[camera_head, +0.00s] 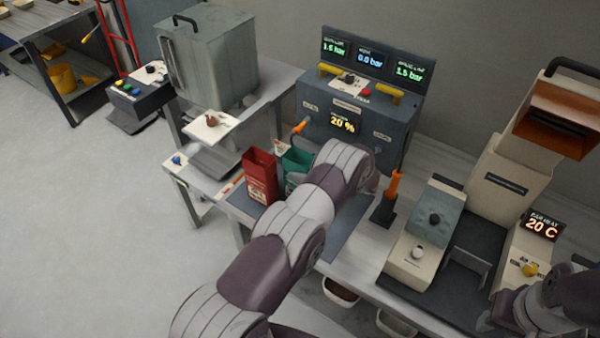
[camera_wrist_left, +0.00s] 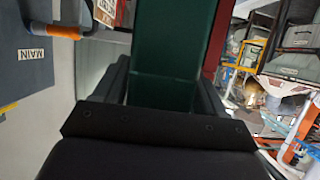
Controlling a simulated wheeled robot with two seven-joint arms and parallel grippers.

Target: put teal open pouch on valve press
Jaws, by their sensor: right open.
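The teal open pouch (camera_head: 296,159) stands beside the red pouch (camera_head: 261,176) on the bench, partly hidden behind my left arm. In the left wrist view the teal pouch (camera_wrist_left: 172,40) fills the space between the fingers of my left gripper (camera_wrist_left: 165,78), which looks shut on it. My arm hides this gripper in the head view. A blue-grey console (camera_head: 352,118) with bar readouts, yellow handles and an orange lever stands behind the pouch; no label reading valve press is legible. My right gripper (camera_head: 492,315) is open at the lower right, only partly seen.
An orange-handled tool (camera_head: 390,197) stands upright right of my left arm. A beige machine (camera_head: 498,180) with an orange-lined head and a smaller knobbed unit (camera_head: 427,230) fill the right bench. A grey cabinet (camera_head: 210,62) is at the back left. The left floor is clear.

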